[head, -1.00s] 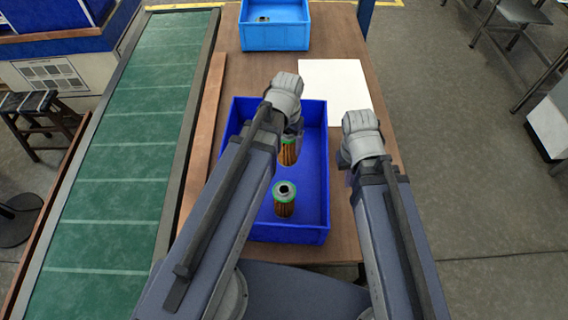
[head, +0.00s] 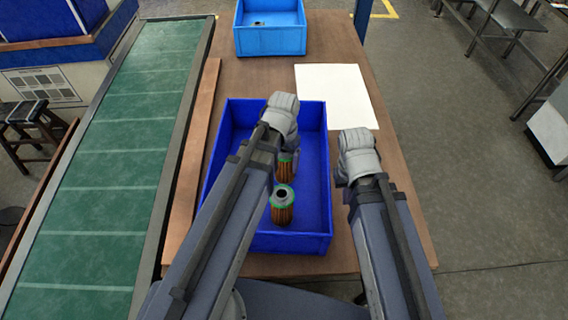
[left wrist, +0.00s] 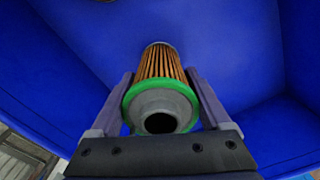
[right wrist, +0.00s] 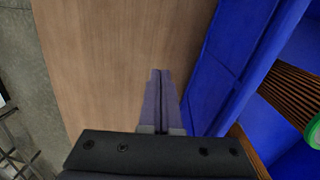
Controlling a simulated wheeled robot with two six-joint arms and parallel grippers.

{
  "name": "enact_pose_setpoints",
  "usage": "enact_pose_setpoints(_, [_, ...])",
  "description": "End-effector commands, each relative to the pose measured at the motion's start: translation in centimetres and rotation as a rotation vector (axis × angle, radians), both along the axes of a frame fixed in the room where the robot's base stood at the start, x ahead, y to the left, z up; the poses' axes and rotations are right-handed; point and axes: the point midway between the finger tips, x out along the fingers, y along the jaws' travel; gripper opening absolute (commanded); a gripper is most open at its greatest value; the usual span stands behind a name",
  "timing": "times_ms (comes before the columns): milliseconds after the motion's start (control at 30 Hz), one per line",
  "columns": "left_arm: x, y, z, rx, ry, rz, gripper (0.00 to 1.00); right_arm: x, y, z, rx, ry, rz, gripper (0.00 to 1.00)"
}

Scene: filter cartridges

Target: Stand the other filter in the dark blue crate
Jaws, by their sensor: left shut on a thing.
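The dark blue crate (head: 318,215) stands on the table below my arms. One filter (head: 283,208), pleated orange-brown with a green rim and grey cap, stands upright in its near part. My left gripper (head: 287,155) reaches into the crate just behind it. In the left wrist view its fingers (left wrist: 160,95) are shut on another filter (left wrist: 159,65), held upright. I cannot tell whether its lower end touches the crate floor. My right gripper (right wrist: 160,85) is shut and empty, just outside the crate's right wall; the head view hides its fingertips.
A light blue crate (head: 270,42) with a small dark item inside stands at the table's far end. A white sheet (head: 340,95) lies on the table behind the dark blue crate. A green conveyor (head: 115,160) runs along the left. The crate's far part looks clear.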

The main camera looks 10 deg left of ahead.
Motion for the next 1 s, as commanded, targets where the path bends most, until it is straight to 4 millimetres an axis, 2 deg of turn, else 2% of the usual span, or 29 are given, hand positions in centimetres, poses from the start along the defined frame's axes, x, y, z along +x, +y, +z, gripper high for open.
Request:
enact_pose_setpoints(233, [0.0,0.0,-0.3,0.000,0.000,0.000,0.20,0.0,0.0,-0.3,0.000,0.000,0.000,0.00])
enact_pose_setpoints(267, [0.0,0.0,-0.3,0.000,0.000,0.000,0.82,0.0,0.0,-0.3,0.000,0.000,0.000,0.00])
enact_pose_setpoints(400, [0.0,0.0,-0.2,0.000,0.000,0.000,0.98,0.0,0.0,-0.2,0.000,0.000,0.000,0.00])
enact_pose_setpoints(767, [0.0,0.0,0.0,0.000,0.000,0.000,1.00,0.0,0.0,0.0,0.000,0.000,0.000,0.00])
enact_pose_setpoints(1000, [0.0,0.0,1.7,0.000,0.000,0.000,1.00,0.0,0.0,1.7,0.000,0.000,0.000,0.00])
